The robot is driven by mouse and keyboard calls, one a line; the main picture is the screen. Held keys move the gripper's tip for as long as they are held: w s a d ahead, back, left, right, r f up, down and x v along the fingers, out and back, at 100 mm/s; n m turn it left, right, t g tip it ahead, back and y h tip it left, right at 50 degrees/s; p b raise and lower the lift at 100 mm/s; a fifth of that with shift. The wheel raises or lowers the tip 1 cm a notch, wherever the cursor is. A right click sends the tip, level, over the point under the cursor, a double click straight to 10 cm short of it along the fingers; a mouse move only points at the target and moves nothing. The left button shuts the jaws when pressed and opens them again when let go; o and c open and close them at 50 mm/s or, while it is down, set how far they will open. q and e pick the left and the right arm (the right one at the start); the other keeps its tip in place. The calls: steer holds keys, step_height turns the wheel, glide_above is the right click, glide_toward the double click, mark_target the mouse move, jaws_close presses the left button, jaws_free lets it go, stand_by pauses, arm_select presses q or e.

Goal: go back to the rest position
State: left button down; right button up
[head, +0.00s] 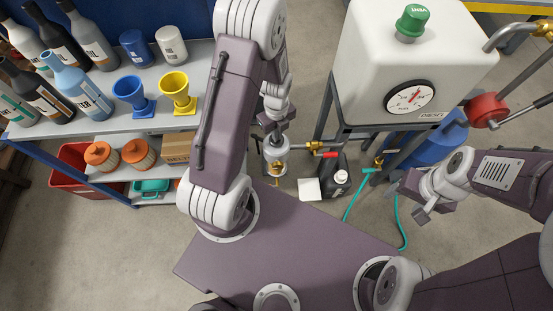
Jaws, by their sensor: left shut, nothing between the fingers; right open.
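My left arm rises from my base at the lower middle, and its forearm folds back down. Its gripper (276,137) points down just above a grey cylindrical fitting at the tank's left side. It looks shut and empty; whether the tips touch the fitting is hard to tell. My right arm comes in from the right edge. Its gripper (412,201) is open and empty in front of the blue motor or pump body (428,145), above the floor.
A white diesel tank (365,60) with a gauge and green cap stands on a frame. A black jerrycan (334,183) and a green hose (398,222) are on the floor below. Left, a shelf (120,185) holds bottles, a blue funnel (131,92), a yellow funnel (176,90) and orange filters.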

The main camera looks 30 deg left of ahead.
arm_select(q)
steer(key=shift+r+p, duration=0.9)
steer(key=shift+r, duration=0.25)
step_height(320, 180, up, 6)
steer(key=p, duration=0.6)
